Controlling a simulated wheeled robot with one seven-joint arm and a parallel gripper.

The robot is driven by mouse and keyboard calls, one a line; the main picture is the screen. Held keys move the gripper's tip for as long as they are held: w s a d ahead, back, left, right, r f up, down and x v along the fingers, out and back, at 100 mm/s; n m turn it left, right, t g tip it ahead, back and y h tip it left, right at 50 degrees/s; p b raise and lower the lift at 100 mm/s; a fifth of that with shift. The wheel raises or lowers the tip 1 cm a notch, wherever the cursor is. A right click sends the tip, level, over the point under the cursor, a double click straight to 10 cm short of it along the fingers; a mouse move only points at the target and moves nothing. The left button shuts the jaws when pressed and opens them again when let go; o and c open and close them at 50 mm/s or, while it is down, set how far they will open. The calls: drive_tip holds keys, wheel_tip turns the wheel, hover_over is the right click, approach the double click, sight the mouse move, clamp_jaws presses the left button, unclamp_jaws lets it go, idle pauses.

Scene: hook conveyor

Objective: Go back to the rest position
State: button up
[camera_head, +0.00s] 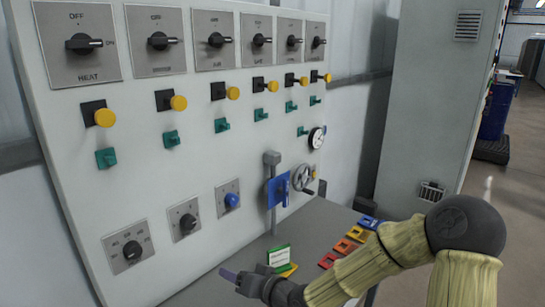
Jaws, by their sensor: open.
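My gripper (234,277) is low in the picture, over the grey table top (213,291) at the foot of the control panel. It is open, and I see nothing held in it. One purplish finger points left; the other finger is hard to make out. My arm comes in from the right, in a pale ribbed sleeve with a dark elbow joint. A green and white card (279,257) stands just behind and right of the gripper, with a yellow piece (289,270) by it. I cannot tell whether the gripper touches them.
The white panel (130,190) carries rotary switches (83,43), yellow buttons (104,118), green switches, a gauge (317,138), a handwheel (302,178) and a blue lever valve (279,190). Coloured tags (346,246) lie right of the card. A grey cabinet (424,110) stands right; open floor lies beyond.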

drive_tip(key=s+d+f+g+h+p, duration=0.1)
drive_tip(key=s+d+g+h+p, duration=0.1)
drive_tip(key=s+d+h, duration=0.3)
drive_tip(key=d+f+g+h+p, duration=0.1)
drive_tip(key=d+h+p, duration=0.1)
drive_tip(key=d, duration=0.5)
drive_tip(key=s+d+r+m+g+h+p, duration=0.1)
drive_tip(key=s+d+r+g+h+p, duration=0.1)
drive_tip(key=s+d+r, duration=0.2)
drive_tip(key=s+d+r+m+g+h+p, duration=0.1)
drive_tip(key=s+d+r+h+p, duration=0.1)
drive_tip(key=s+d+r, duration=0.2)
drive_tip(key=s+d, duration=0.3)
drive_tip(key=d, duration=0.1)
drive_tip(key=shift+s+d+g+p, duration=0.25)
drive_tip(key=shift+g+p, duration=0.05)
drive_tip(key=shift+g, duration=0.1)
